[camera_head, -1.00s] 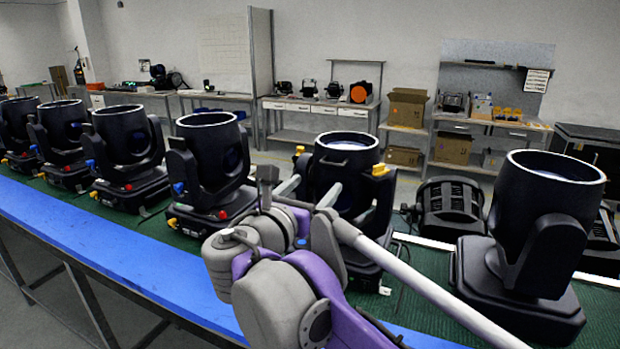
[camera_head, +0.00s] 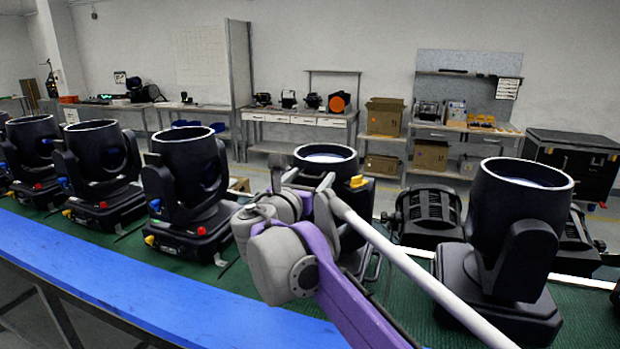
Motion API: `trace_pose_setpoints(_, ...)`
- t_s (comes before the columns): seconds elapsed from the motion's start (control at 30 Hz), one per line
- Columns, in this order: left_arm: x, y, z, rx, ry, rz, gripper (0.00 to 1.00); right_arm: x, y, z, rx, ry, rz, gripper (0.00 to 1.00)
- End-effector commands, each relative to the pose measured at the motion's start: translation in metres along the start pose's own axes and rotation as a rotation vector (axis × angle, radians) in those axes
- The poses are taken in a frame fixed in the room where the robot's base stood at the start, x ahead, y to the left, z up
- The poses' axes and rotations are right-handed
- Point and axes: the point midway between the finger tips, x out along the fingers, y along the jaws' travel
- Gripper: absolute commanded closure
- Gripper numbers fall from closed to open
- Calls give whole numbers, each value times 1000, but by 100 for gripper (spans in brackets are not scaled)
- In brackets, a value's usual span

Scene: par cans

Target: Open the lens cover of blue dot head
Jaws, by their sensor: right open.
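Several black moving heads stand in a row on a green mat. The middle head (camera_head: 347,220) has a round, pale lens top (camera_head: 325,154) and a yellow clip (camera_head: 357,181) on its right. My right arm hides much of its front and base. My right gripper (camera_head: 308,187) is open at the near side of this head's barrel, just below its rim; I cannot tell whether it touches. Blue knobs show on heads to the left, such as the near-left head (camera_head: 187,175). I cannot tell for sure which is the blue dot head. My left gripper is out of view.
A blue table edge (camera_head: 150,295) runs along the front. Benches and boxes (camera_head: 385,116) stand at the back wall.

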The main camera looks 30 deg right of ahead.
Motion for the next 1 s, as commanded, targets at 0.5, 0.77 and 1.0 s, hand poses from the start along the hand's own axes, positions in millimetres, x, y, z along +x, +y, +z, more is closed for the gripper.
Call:
trace_pose_setpoints(0.5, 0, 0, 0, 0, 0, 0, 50, 0, -1, 0, 0, 0, -2, 89)
trace_pose_setpoints(0.77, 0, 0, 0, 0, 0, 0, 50, 0, -1, 0, 0, 1, -3, 100)
trace_pose_setpoints(1.0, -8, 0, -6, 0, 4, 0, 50, 0, -2, 9, 2, 30, -4, 100)
